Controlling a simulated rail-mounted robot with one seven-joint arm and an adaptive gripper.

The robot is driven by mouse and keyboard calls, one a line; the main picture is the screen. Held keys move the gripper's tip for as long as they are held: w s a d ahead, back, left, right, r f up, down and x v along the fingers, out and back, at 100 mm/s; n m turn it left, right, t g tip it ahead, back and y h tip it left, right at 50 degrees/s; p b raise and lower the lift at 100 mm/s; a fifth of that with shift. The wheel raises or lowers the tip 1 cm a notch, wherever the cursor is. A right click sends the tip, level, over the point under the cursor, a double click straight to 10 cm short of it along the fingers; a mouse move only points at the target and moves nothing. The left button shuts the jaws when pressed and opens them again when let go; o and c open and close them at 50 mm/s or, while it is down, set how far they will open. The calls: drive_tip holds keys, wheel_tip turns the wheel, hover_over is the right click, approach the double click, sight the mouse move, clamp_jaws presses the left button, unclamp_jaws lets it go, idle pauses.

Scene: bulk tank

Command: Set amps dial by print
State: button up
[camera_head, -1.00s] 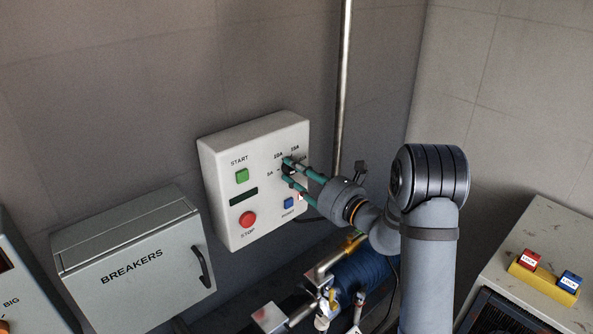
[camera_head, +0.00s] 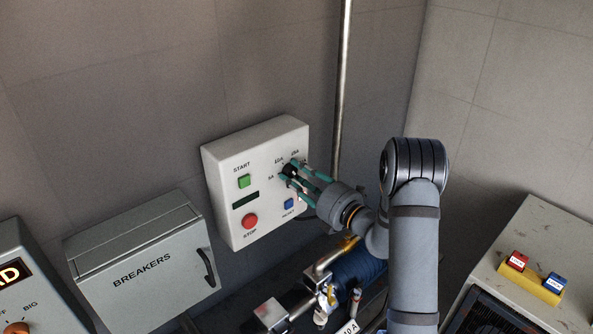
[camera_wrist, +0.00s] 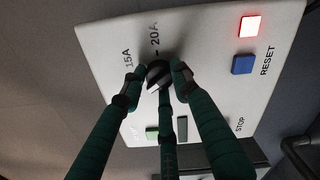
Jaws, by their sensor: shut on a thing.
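The white control box (camera_head: 222,172) is on the wall in the head view, with a black amps dial (camera_head: 289,169) at its upper right. Marks 5A, 10A and 15A are printed around the dial there. The wrist view shows the dial (camera_wrist: 157,73) close up, with 15A and 20A printed beyond it. My gripper (camera_head: 292,173) is shut on the dial, its green fingers on both sides of it; they also show in the wrist view (camera_wrist: 155,75). The dial's pointer setting is not clear. A small white tag (camera_head: 350,327) at the bottom edge seems to read 10 A.
The box also has a green START button (camera_head: 244,181), a red STOP button (camera_head: 250,220), a blue RESET button (camera_head: 289,204) and a lit red lamp (camera_wrist: 250,26). A grey BREAKERS cabinet (camera_head: 140,262) is at left. A blue motor (camera_head: 357,268) and pipes lie below my arm.

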drive_tip(key=shift+s+a+f+m, duration=0.2)
drive_tip(key=shift+f+m, duration=0.1)
drive_tip(key=shift+m, duration=0.2)
drive_tip(key=o, duration=1.1)
drive_tip(key=shift+r, duration=0.1)
drive_tip(key=shift+o, duration=0.3)
drive_tip(key=shift+w+d+r+p, duration=0.1)
drive_tip(key=shift+p, duration=0.2)
drive_tip(key=shift+d, duration=0.15)
drive_tip(key=v, duration=1.1)
drive_tip(key=shift+s, duration=0.35)
